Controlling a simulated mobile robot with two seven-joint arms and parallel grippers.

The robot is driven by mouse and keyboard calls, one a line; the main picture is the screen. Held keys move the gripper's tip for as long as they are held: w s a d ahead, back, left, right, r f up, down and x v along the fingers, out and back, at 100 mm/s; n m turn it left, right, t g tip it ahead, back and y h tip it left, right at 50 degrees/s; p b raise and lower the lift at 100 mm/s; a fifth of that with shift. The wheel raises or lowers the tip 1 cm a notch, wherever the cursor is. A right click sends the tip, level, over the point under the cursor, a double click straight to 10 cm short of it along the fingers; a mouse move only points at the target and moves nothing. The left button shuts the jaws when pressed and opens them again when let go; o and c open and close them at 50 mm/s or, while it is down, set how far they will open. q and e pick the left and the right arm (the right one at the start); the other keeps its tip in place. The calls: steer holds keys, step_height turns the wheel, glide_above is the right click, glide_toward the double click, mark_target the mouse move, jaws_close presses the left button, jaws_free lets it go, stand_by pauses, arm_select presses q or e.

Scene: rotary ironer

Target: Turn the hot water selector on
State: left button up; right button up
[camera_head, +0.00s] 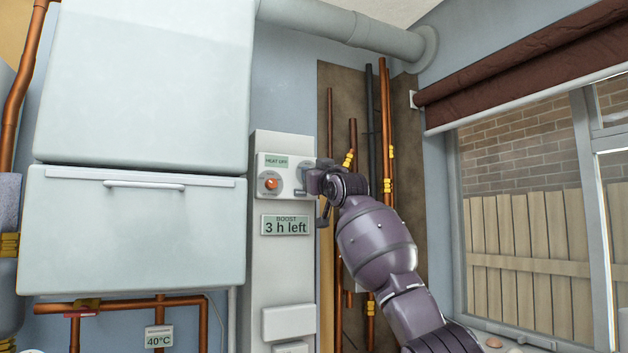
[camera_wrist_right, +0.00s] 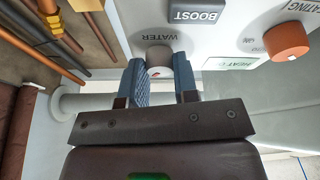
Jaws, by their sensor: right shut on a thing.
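The hot water selector (camera_wrist_right: 158,54) is a round grey knob beside the label WATER in the right wrist view. A small red mark shows near its edge. My right gripper (camera_wrist_right: 160,66) has its two blue fingers on either side of this knob and is shut on it. In the head view my right gripper (camera_head: 318,180) is at the upper right of the tall white control unit (camera_head: 279,250) and covers part of the knob. My left gripper is out of view.
An orange heating knob (camera_head: 271,184) sits left of the selector, under a green display reading HEAT OFF (camera_head: 276,162). Copper pipes (camera_head: 386,130) rise just right of the unit. A white boiler cabinet (camera_head: 140,240) stands left.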

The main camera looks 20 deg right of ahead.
steer(key=shift+a+m+g+h, duration=0.15)
steer(key=shift+m+h, duration=0.7)
steer(key=shift+m, duration=0.9)
steer(key=shift+m+g+h, duration=0.15)
steer(key=shift+m+h, duration=0.7)
steer(key=shift+m, duration=0.9)
steer(key=shift+f+m, duration=0.1)
steer(key=shift+m, duration=0.2)
steer(key=o, duration=0.9)
